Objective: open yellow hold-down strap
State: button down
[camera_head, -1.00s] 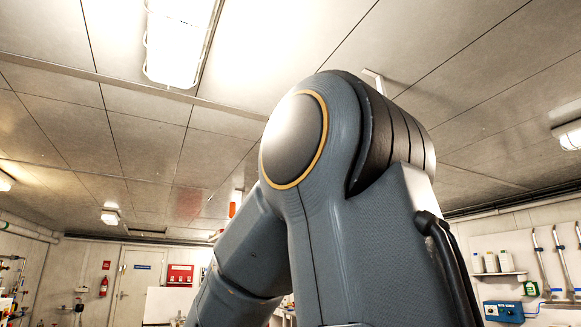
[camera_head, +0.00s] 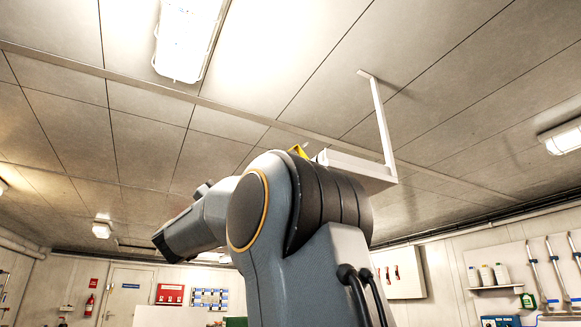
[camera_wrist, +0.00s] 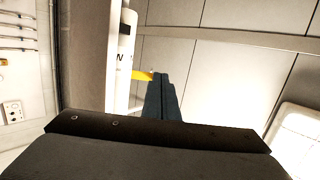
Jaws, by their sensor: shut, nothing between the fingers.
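The yellow strap (camera_head: 299,151) shows in the head view as a small piece above my arm's joint, at the left end of a white ceiling-hung shelf; the rest is hidden behind my arm. In the wrist view a short yellow piece (camera_wrist: 141,75) sticks out from a white body with dark lettering. My gripper (camera_wrist: 163,76) shows in the wrist view with its dark fingers shut and empty. Its tips are just right of the yellow piece in the picture; I cannot tell whether they touch it. I cannot make out my gripper in the head view.
A white shelf (camera_head: 360,168) hangs from the ceiling on a thin strut (camera_head: 381,118). A caged ceiling lamp (camera_head: 188,38) is at the upper left. The ceiling left of the shelf looks clear. A wall shelf with bottles (camera_head: 487,276) is at the far right.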

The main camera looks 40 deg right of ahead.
aim_at(299, 149)
jog(key=s+d+r+m+g+p, duration=0.1)
jog(key=s+d+r+g+p, duration=0.1)
jog(key=d+r, duration=0.1)
jog(key=s+d+r+m+g+p, duration=0.2)
jog(key=d+r, duration=0.2)
jog(key=s+d+r+m+g+y+p, duration=0.1)
jog(key=s+d+r+g+p, duration=0.1)
jog(key=d+r, duration=0.1)
jog(key=shift+s+d+r+m, duration=0.25)
jog(key=shift+d+r+m, duration=0.05)
jog(key=shift+m, duration=0.1)
